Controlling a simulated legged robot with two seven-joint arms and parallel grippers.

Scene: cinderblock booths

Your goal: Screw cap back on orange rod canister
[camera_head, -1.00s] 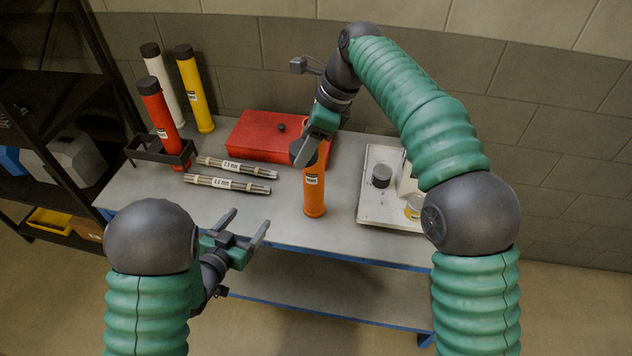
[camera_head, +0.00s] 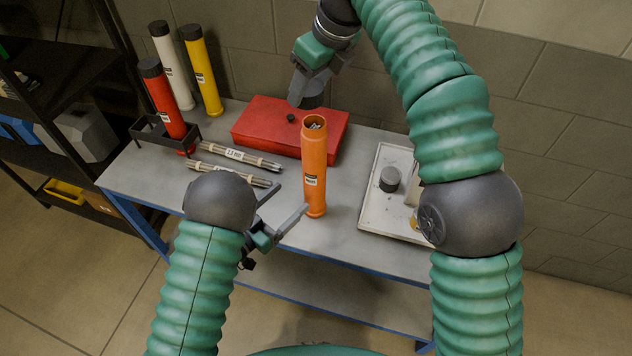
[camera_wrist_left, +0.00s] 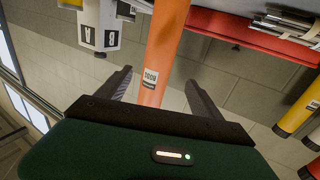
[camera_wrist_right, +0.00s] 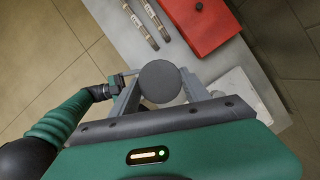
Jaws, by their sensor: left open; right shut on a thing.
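The orange canister (camera_head: 314,170) stands upright near the table's front edge. Its top is open and rod ends (camera_head: 315,122) show inside. My right gripper (camera_head: 312,88) is shut on a dark round cap (camera_head: 312,101), held above and slightly behind the canister mouth, apart from it. The cap also fills the jaws in the right wrist view (camera_wrist_right: 160,82). My left gripper (camera_head: 292,197) is open and low beside the canister, on its left. In the left wrist view the orange tube (camera_wrist_left: 165,50) appears between and beyond the open fingers; I see no contact.
A red box (camera_head: 265,125) lies behind the canister. Bundled rods (camera_head: 238,155) lie to its left. Red (camera_head: 165,100), white (camera_head: 175,70) and yellow (camera_head: 203,75) capped tubes stand at back left. A pale tray (camera_head: 375,210) with a dark cylinder (camera_head: 390,179) is right.

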